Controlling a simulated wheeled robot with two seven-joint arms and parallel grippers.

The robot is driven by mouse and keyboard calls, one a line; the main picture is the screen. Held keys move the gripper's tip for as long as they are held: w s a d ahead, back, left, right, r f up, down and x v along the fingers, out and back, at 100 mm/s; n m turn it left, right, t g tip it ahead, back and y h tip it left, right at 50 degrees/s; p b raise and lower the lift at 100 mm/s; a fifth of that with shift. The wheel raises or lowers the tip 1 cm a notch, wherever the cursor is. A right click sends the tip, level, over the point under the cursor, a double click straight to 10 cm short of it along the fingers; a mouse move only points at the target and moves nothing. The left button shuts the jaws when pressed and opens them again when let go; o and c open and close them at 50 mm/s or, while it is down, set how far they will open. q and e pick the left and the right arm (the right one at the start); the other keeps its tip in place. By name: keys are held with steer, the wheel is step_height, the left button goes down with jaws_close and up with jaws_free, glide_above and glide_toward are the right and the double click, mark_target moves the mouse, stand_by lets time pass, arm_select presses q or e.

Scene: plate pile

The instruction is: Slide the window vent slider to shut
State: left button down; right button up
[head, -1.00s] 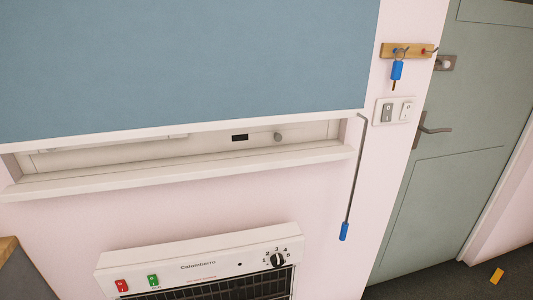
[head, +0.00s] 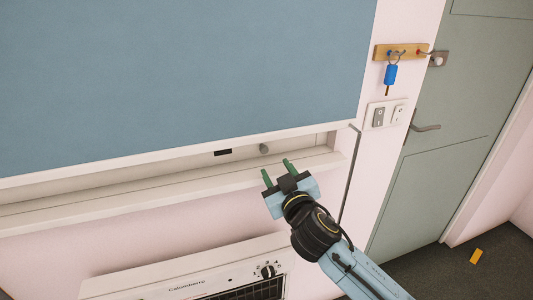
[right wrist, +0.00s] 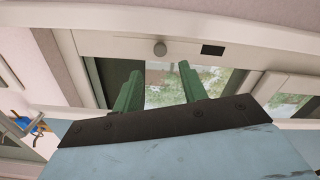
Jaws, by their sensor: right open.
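The vent slider's round grey knob (head: 264,148) sits on the white vent strip (head: 190,160) below the blue blind. A small black marking or slot (head: 223,152) is to its left. The right wrist view shows the knob (right wrist: 160,49) and the black patch (right wrist: 212,50) on the strip. My right gripper (head: 277,171) is open and empty, its green fingers just below and right of the knob in the head view. In the right wrist view the fingers (right wrist: 160,72) point towards the knob, apparently without touching it. My left gripper is out of view.
The blue blind (head: 180,80) hangs just above the strip, and the white sill (head: 130,192) juts out below. A heater (head: 200,275) stands under it. A blind rod (head: 351,180), switches (head: 388,115) and a key rack (head: 400,52) are on the right.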

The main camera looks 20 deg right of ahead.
mark_target(265, 151)
steer(key=w, duration=0.8)
steer(key=shift+a, duration=0.15)
steer(key=shift+c, duration=0.3)
jaws_close()
